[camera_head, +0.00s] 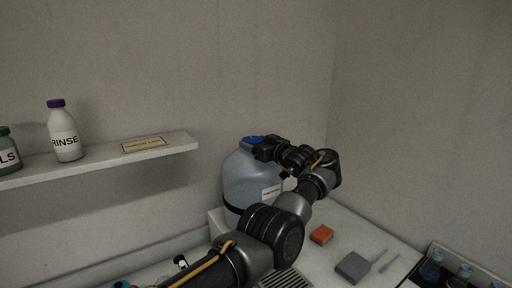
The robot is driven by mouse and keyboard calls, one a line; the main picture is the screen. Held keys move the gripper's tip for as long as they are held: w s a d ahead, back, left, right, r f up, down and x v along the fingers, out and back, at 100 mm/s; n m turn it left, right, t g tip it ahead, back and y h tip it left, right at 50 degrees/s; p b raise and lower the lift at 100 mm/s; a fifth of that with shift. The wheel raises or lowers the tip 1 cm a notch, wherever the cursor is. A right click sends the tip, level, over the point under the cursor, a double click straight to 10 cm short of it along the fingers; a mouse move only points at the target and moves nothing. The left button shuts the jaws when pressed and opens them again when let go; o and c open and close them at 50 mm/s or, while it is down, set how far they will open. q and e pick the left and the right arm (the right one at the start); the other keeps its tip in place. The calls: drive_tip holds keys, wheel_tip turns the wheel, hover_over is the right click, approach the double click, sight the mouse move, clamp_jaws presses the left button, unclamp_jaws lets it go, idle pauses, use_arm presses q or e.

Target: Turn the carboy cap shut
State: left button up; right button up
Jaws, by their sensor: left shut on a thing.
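The carboy (246,179) is a large, translucent blue-grey bottle with a pale label and a dark band. It stands upright against the back wall, right of the shelf. Its blue cap (251,139) sits on top. My left gripper (262,146) is at the cap from the right and is shut on it. The fingers hide part of the cap, so I cannot tell how far it is turned. My left arm covers the lower right of the carboy. My right gripper is not in view.
A wall shelf (182,145) at left holds a white RINSE bottle (65,136), a green-capped bottle (8,152) and a label card (144,145). On the counter are an orange block (321,235) and a grey block (352,267). A dark rack (450,271) with bottles stands at lower right.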

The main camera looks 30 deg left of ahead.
use_arm(q)
drive_tip(key=shift+r, duration=0.1)
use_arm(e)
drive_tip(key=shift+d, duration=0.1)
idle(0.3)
use_arm(q)
drive_tip(key=o, duration=1)
drive_tip(key=shift+w, duration=0.1)
drive_tip(key=shift+c, duration=0.2)
